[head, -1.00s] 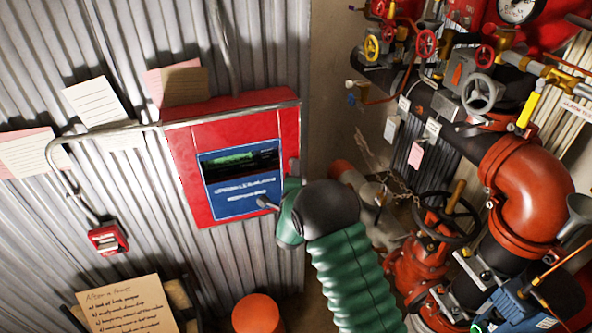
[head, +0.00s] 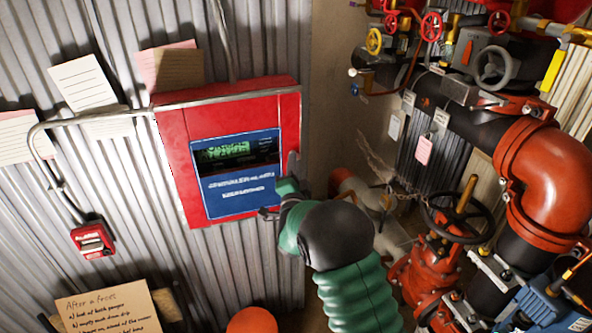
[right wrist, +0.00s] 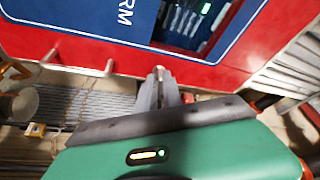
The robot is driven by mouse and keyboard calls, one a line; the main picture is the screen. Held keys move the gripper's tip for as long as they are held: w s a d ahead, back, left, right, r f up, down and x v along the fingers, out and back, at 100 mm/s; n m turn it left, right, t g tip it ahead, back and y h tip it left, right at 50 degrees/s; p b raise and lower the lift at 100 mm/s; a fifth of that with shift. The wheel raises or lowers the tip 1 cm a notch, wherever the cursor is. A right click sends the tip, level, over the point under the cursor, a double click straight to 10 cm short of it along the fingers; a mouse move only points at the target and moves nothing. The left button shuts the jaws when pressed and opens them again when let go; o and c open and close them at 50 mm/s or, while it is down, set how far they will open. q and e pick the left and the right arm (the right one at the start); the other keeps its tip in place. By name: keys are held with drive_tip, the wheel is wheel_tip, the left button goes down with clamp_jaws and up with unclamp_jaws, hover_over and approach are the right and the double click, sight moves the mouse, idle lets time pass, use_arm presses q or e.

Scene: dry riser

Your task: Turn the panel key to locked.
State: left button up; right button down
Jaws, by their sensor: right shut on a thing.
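The red alarm panel (head: 175,150) hangs on the corrugated wall, with a blue face (head: 240,192) and a lit green display (head: 222,152). My right gripper (head: 268,213) is at the panel's lower right corner. In the right wrist view its fingers (right wrist: 160,88) are closed together at the red border of the panel (right wrist: 200,73), on what seems to be the panel key (right wrist: 159,70). The key is small and mostly hidden between the fingers, so its turn angle cannot be read. My left gripper is not in view.
A grey conduit (head: 100,118) and a small red box (head: 92,240) are left of the panel. Paper notes (head: 85,83) hang on the wall. Red pipework and a black handwheel (head: 458,218) stand close at the right. An orange-red round object (head: 252,321) is below.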

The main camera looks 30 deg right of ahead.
drive_tip(key=shift+f, duration=0.1)
idle(1.0)
drive_tip(key=c, duration=1.8)
unclamp_jaws()
drive_tip(key=shift+o, duration=1)
drive_tip(key=shift+w+d, duration=0.1)
drive_tip(key=shift+w+d+f, duration=0.1)
drive_tip(key=b+v, duration=0.4)
drive_tip(key=v, duration=1.3)
drive_tip(key=shift+w, duration=0.1)
